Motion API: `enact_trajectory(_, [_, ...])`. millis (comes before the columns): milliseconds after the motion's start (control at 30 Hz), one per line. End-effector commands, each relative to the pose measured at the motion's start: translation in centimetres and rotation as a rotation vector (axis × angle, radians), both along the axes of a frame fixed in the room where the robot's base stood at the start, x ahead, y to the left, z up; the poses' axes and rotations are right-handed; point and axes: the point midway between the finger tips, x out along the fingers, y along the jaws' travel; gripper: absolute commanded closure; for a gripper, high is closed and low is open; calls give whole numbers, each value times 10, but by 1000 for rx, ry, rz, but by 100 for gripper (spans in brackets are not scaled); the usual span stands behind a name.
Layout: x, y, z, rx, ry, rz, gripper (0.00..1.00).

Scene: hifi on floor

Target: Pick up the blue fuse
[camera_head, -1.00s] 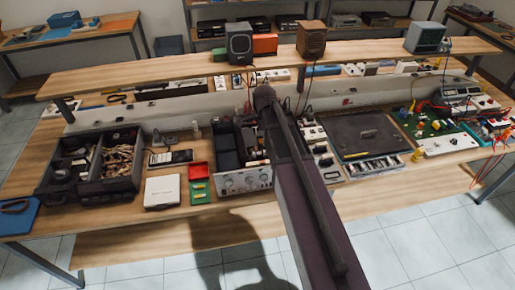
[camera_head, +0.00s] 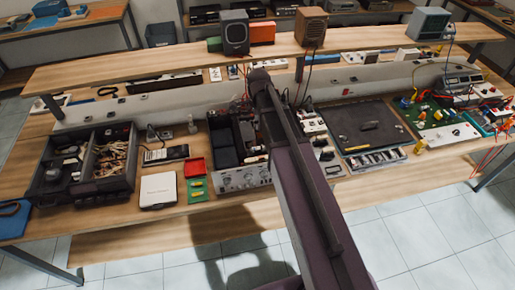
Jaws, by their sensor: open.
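I cannot pick out the blue fuse for certain. Small blue parts (camera_head: 405,103) stand among yellow and red ones on a green circuit board (camera_head: 436,114) at the right of the workbench, but they are too small to identify. My arm rises from the bottom centre and reaches over the bench to the open grey hi-fi unit. My gripper is not visible; the arm may hide it, along with part of the bench behind it.
A dark divided box (camera_head: 84,160) with cables stands at the left. A white box (camera_head: 159,190), a red tray (camera_head: 195,167) and a dark mat (camera_head: 358,125) lie on the bench (camera_head: 150,222). A raised shelf (camera_head: 165,68) with speakers runs along the back.

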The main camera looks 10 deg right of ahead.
Motion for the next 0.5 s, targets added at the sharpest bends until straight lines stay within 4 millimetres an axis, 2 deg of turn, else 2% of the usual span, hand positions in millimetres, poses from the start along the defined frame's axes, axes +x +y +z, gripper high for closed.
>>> enact_trajectory(500, [0, 0, -34, 0, 0, 0, 38])
